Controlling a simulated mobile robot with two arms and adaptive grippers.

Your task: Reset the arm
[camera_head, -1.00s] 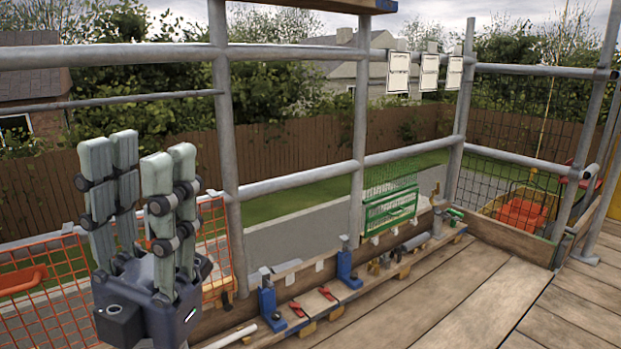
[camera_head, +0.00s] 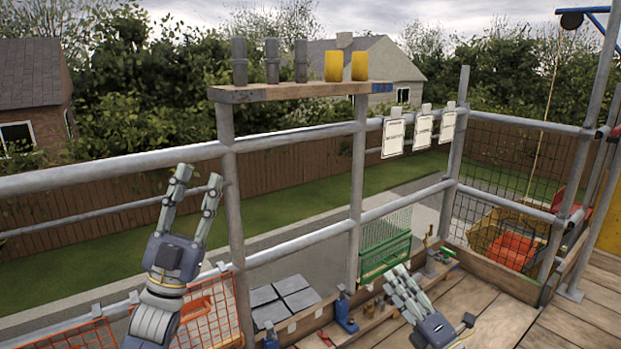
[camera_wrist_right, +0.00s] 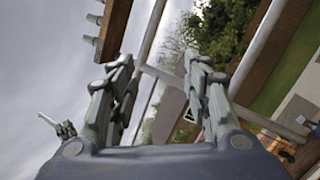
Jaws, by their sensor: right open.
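My left gripper (camera_head: 199,176) rises at the left of the head view in front of the scaffold rail. Its two fingers point up and stand apart, with nothing between them. My right gripper (camera_head: 397,274) is low at centre right, over the plank deck, its fingers pointing up and to the left. In the right wrist view, the right gripper (camera_wrist_right: 158,62) has its two fingers spread with nothing held between them. The left gripper also appears small at the left of that view (camera_wrist_right: 60,128).
A scaffold shelf (camera_head: 300,91) holds grey cylinders and two yellow ones (camera_head: 333,67). Grey slates (camera_head: 284,298), a green wire basket (camera_head: 385,243) and blue clamps (camera_head: 345,315) line the toe board. White sheets (camera_head: 393,137) hang on the rail. Deck planks (camera_head: 570,318) are clear at right.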

